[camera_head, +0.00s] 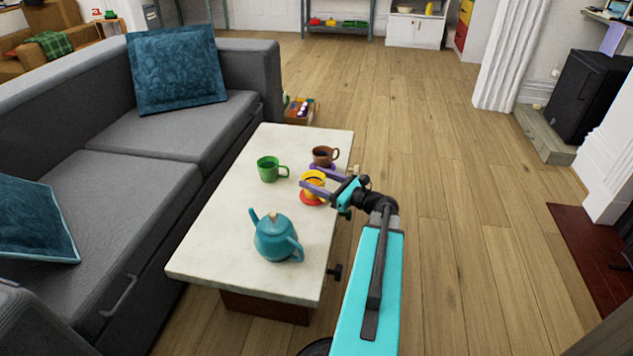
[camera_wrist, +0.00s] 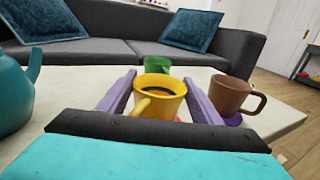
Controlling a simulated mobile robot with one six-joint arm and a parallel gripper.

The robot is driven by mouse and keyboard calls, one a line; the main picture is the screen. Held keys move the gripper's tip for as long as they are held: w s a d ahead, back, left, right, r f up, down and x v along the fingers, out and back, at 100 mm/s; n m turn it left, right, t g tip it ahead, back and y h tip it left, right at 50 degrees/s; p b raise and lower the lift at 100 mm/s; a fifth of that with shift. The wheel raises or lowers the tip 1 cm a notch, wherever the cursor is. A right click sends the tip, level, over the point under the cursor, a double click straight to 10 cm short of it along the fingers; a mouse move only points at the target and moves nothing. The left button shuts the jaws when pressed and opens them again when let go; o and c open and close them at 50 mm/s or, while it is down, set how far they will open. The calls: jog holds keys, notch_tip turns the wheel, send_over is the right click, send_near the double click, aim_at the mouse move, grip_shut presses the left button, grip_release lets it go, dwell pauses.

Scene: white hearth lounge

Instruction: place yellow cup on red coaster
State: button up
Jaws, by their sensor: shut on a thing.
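The yellow cup (camera_head: 314,184) is upright between the purple fingers of my gripper (camera_head: 318,183), at the right side of the pale table. My gripper is shut on it. The yellow cup also shows in the wrist view (camera_wrist: 158,98), with a finger on each side and its handle toward the camera. The red coaster (camera_head: 312,199) shows under and in front of the cup in the head view. In the wrist view only a small bit of red shows beside the cup. I cannot tell whether the cup's base touches the coaster.
A brown mug (camera_head: 322,156) on a purple coaster stands just behind the cup. A green mug (camera_head: 268,170) stands to the left and a teal teapot (camera_head: 275,238) nearer the front. The table's (camera_head: 225,225) left part is clear. A grey sofa (camera_head: 120,180) borders the table.

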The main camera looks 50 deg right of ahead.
jog(key=shift+f, duration=0.1)
dwell(0.3)
jog(key=o, duration=1.2)
jog(key=shift+c, duration=0.2)
jog(key=shift+s+d+r, duration=0.15)
jog(key=shift+s+r, duration=0.05)
jog(key=shift+s, duration=0.5)
jog(key=s+d+p, duration=0.1)
jog(key=s+p, duration=0.2)
jog(key=s, duration=0.7)
jog(key=shift+s+d, duration=0.25)
jog(key=shift+d, duration=0.1)
